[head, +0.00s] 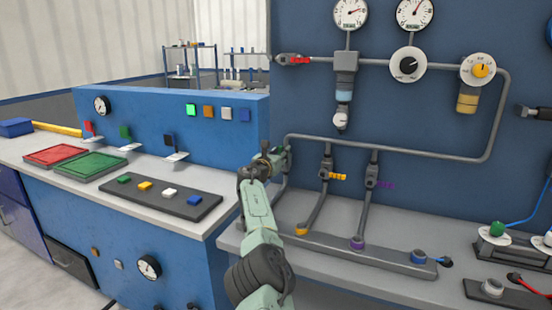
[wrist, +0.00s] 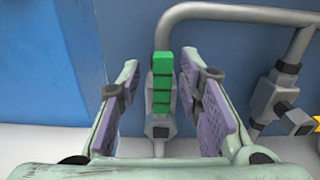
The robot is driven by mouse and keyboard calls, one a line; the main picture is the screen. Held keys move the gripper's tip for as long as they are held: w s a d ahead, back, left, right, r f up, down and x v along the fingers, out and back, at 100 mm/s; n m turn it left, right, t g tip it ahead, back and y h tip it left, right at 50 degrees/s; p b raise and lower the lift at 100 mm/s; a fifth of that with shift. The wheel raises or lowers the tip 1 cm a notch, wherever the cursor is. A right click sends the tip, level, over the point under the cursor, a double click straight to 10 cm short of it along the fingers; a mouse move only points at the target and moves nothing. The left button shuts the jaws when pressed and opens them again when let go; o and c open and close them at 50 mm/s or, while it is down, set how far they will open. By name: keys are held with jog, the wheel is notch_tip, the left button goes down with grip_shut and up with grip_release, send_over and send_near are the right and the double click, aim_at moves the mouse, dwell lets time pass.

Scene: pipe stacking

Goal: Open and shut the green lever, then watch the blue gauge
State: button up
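The green lever (wrist: 162,82) stands upright on a grey valve (wrist: 160,127) in the wrist view. My gripper (wrist: 160,76) is open, with one purple-padded finger on each side of the lever and a visible gap to each. In the head view my gripper (head: 268,158) is at the left end of the pipework and largely hides that valve. No gauge has a clearly blue face. A small white gauge (head: 341,119) hangs under a grey and light-blue filter unit, and two larger white gauges (head: 350,12) (head: 414,13) are above on the panel.
Valves with a yellow lever (head: 338,177) and a purple lever (head: 384,184) stand to the right of my gripper. A grey pipe (head: 400,148) runs above them. A bench (head: 75,189) with red and green trays is at the left.

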jog(key=v, duration=1.2)
dwell(0.3)
jog(key=shift+d, duration=0.1)
dwell(1.2)
